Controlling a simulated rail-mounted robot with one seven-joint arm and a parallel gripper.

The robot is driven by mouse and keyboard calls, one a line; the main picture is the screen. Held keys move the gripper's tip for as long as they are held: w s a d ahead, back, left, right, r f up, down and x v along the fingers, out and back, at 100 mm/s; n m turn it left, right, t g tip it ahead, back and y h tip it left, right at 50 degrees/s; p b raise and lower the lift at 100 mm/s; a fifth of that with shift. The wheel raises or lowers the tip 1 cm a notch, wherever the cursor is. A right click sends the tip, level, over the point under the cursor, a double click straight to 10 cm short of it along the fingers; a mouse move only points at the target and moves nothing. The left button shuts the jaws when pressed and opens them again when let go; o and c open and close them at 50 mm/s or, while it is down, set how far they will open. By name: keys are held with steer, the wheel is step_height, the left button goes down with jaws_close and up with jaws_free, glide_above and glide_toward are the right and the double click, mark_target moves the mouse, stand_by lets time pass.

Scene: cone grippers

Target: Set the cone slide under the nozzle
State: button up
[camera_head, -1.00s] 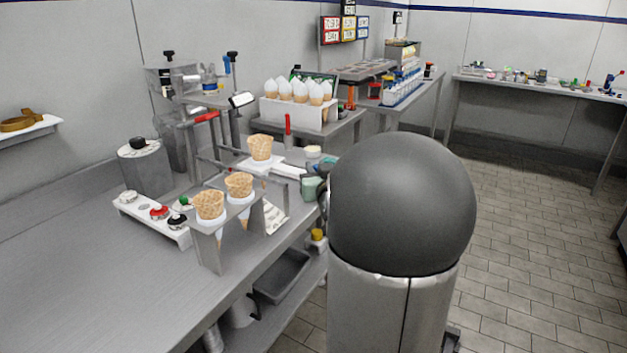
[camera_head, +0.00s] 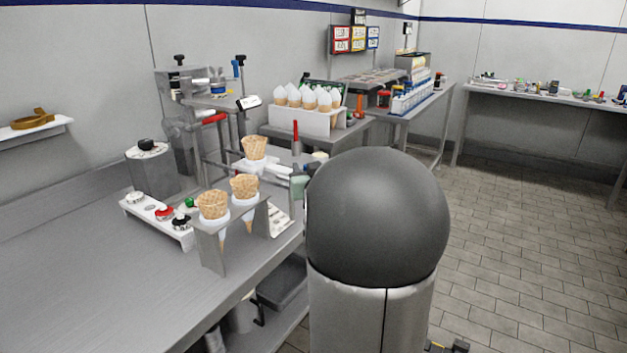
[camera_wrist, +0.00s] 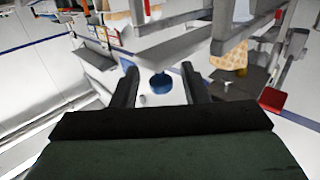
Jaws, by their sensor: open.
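A waffle cone (camera_head: 254,148) stands upright in the white cone slide (camera_head: 262,166), behind the front cone rack, at the metal dispenser frame. A cone, likely the same one, shows right of my fingers in the wrist view (camera_wrist: 230,60). The dispenser (camera_head: 208,98) has a red handle (camera_head: 213,118) and rises left of and behind the slide. I cannot make out its nozzle tip clearly. My gripper (camera_wrist: 160,88) is open, with two dark fingers apart and nothing visibly held. A blue round part (camera_wrist: 160,82) appears between them, its distance unclear.
A front rack (camera_head: 212,250) holds two waffle cones. A white button panel (camera_head: 158,222) and a grey cylinder (camera_head: 150,170) stand at left. A white box of wrapped cones (camera_head: 300,120) is behind. The front left counter (camera_head: 110,280) is clear.

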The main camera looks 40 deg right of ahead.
steer(key=v, duration=1.7)
steer(key=shift+o, duration=0.2)
steer(key=shift+r, duration=0.1)
